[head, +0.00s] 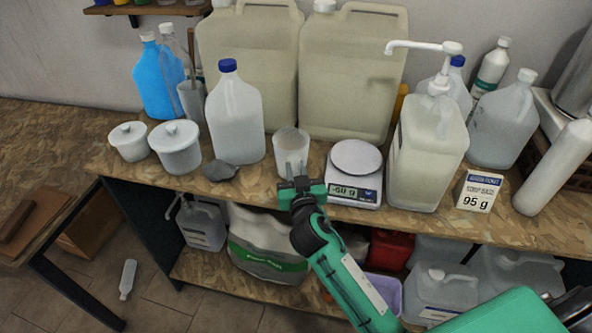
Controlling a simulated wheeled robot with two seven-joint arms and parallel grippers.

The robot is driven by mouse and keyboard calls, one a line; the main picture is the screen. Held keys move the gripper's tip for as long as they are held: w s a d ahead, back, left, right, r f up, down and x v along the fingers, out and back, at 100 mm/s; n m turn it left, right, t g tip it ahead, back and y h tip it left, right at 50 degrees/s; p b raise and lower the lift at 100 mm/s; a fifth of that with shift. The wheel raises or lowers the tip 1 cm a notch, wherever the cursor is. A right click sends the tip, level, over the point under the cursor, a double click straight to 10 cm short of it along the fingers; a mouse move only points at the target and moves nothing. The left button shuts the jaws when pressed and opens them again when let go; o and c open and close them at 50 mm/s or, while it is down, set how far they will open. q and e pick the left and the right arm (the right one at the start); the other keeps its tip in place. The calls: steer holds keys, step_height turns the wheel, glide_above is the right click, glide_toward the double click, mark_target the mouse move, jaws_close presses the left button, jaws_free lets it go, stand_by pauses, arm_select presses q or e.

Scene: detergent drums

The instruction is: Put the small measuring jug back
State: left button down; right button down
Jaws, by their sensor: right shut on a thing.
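The small measuring jug (291,150) is a translucent, whitish cup. It stands upright at the bench's front edge, between a white bottle with a blue cap and the scale. My right gripper (297,181) is at the jug's near lower side, shut on it. The fingertips are partly hidden by the gripper body. I cannot tell whether the jug's base touches the bench. My left gripper is not in view.
The scale (355,172), reading about -60 g, stands just right of the jug. A blue-capped bottle (235,115) and a dark lump (221,171) are left. Large drums (350,70) stand behind. A pump bottle (425,150) and a 95 g card (478,191) are right.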

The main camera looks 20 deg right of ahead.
steer(key=c, duration=1.3)
jaws_free()
steer(key=shift+r, duration=0.15)
steer(key=shift+s+a+f, duration=0.1)
steer(key=shift+s+f, duration=0.1)
steer(key=shift+s, duration=0.15)
steer(key=s+a+b, duration=0.1)
steer(key=s+b, duration=0.2)
steer(key=s, duration=0.8)
steer(key=shift+a+r, duration=0.15)
steer(key=shift+a, duration=0.2)
steer(key=shift+s, duration=0.1)
